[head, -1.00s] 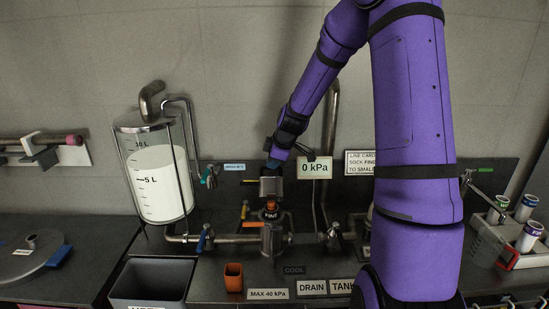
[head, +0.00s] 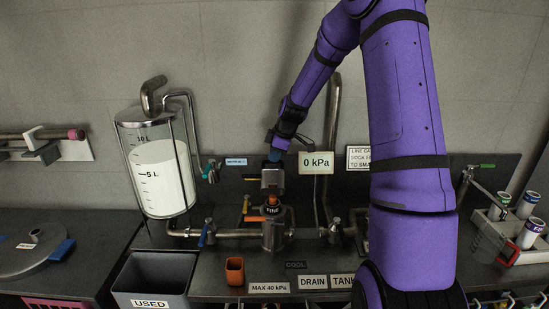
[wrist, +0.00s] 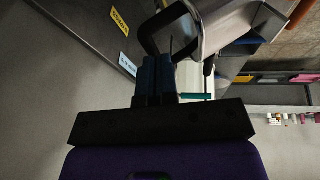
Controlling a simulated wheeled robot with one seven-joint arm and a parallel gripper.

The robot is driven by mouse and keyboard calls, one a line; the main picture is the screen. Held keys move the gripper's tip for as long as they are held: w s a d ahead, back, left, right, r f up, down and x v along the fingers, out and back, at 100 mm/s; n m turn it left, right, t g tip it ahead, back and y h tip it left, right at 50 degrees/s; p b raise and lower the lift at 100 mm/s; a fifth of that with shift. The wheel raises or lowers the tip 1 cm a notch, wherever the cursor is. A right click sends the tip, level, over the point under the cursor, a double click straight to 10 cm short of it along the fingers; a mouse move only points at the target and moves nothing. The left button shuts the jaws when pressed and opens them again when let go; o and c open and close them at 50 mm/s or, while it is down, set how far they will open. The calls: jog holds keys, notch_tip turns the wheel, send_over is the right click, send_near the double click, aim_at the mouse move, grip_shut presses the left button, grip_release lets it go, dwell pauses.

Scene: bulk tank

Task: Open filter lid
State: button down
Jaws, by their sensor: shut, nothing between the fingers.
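The filter housing (head: 273,236) is a metal pot on the pipe run, with an orange-topped part labelled FINE (head: 273,208) in its mouth. A grey metal lid (head: 272,179) stands raised above and behind that mouth. My gripper (head: 274,158) is at the top of the raised lid, its blue fingers shut with nothing between them. The wrist view shows the shut fingers (wrist: 156,66) close to a dark loop (wrist: 172,30) on a pale metal part, probably the lid. I cannot tell whether they touch.
A clear tank (head: 158,170) of white liquid stands left. A grey USED bin (head: 152,277) and a small orange cup (head: 234,271) are in front. The 0 kPa gauge (head: 317,163) and an upright pipe (head: 331,130) stand close right of my gripper. Cartridges (head: 527,205) stand far right.

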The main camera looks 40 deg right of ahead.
jog(key=w+d+f+g+y, duration=0.1)
jog(key=w+d+f+g, duration=0.1)
jog(key=w+d+f, duration=0.2)
jog(key=shift+w+m+y, duration=0.3)
jog(key=shift+w, duration=0.75)
jog(key=shift+r, duration=0.1)
jog(key=v, duration=1)
jog(key=shift+r, duration=0.4)
jog(key=shift+w+g, duration=0.1)
jog(key=shift+g, duration=0.2)
